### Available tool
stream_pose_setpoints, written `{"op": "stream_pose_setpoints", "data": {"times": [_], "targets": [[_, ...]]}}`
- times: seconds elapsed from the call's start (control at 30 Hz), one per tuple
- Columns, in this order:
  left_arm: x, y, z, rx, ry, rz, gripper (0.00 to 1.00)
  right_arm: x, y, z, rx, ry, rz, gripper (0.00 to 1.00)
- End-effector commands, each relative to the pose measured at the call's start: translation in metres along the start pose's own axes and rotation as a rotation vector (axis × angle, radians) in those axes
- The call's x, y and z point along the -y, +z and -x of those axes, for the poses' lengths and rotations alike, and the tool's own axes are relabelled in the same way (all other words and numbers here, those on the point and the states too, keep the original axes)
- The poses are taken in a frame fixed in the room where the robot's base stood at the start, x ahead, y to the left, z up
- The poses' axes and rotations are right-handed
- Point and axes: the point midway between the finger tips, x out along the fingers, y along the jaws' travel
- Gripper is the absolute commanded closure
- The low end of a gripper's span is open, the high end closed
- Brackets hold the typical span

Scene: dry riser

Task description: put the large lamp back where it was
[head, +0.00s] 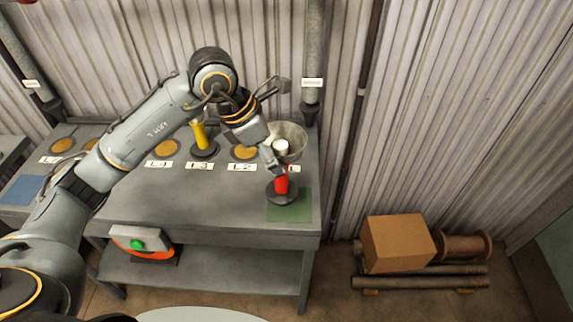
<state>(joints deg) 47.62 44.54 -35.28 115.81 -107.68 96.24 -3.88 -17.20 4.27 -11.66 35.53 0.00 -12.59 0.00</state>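A red lamp (281,186) with a dark round base stands upright on the green mat (289,213) at the table's right front. A yellow lamp (200,134) on a dark round base stands at the label L3. A grey dish (296,131) with a white centre is at the right back, partly hidden by my gripper. I cannot tell which of these is the large lamp. My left gripper (278,122) has its fingers spread and looks empty; its lower finger overlaps the red lamp's top, and contact is unclear. My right gripper is not in view.
Round tan spots (166,148) with white labels line the back of the grey table (180,205). A blue mat (22,190) lies at the left. A green button box (137,241) hangs at the front.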

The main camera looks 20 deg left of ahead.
Motion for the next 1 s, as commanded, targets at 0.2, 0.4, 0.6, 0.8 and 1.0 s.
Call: {"op": "stream_pose_setpoints", "data": {"times": [0.2,0.4,0.6,0.8,1.0], "targets": [[-0.005,0.008,-0.022,0.005,0.003,-0.001,0.88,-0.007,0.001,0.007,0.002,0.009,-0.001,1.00],[-0.007,0.009,-0.040,0.002,-0.001,0.002,0.88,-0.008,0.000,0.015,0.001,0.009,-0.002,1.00],[-0.008,-0.001,-0.061,0.004,0.002,0.001,0.88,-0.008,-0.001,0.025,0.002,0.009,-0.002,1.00],[-0.008,-0.001,-0.064,0.006,0.005,-0.001,0.88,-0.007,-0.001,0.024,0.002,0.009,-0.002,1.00],[-0.008,-0.003,-0.067,0.006,0.005,-0.001,0.88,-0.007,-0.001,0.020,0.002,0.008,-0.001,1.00]]}}
